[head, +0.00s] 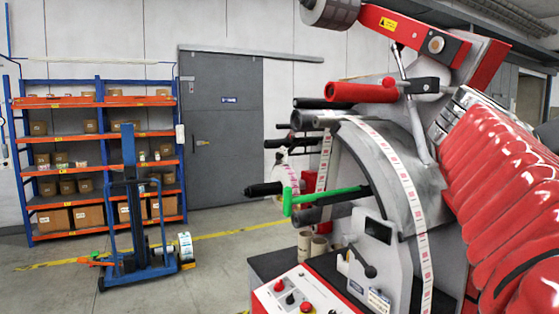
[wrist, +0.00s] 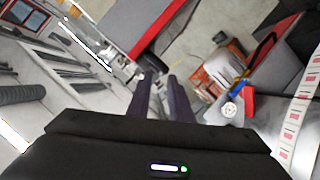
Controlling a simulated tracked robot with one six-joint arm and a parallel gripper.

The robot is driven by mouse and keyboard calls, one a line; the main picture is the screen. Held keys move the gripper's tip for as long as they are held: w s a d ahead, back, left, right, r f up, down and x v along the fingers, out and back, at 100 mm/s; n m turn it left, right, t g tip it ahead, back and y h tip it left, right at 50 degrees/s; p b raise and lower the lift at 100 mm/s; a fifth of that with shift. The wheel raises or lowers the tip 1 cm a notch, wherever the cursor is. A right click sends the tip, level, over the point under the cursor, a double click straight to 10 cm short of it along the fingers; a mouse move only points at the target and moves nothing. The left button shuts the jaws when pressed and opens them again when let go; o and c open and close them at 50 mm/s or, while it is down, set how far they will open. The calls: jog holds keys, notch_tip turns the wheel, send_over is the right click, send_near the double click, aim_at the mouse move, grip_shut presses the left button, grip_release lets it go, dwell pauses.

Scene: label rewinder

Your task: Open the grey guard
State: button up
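The grey guard (head: 398,182) appears to be the broad curved grey plate on the rewinder in the head view, with the printed label web running over it. I cannot tell from its shape how far it is open. A green-handled bar (head: 330,195) sticks out left in front of it. A red-gripped lever (head: 362,92) is above it. My gripper (wrist: 161,76) shows in the wrist view as two dark fingers with a gap between them. It is open and empty, and touches nothing that I can see. I cannot make out my gripper in the head view.
A control panel (head: 296,294) with buttons is at the machine's front. A blue lift trolley (head: 133,225) stands on open floor, before an orange-and-blue rack (head: 97,135). The label web (wrist: 299,112) passes at the right of the wrist view.

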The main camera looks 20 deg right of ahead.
jog(key=shift+w+a+r, duration=0.1)
jog(key=shift+a, duration=0.2)
jog(key=v, duration=1.5)
jog(key=shift+w+a, duration=0.2)
jog(key=shift+a, duration=0.1)
dwell(1.7)
dwell(0.6)
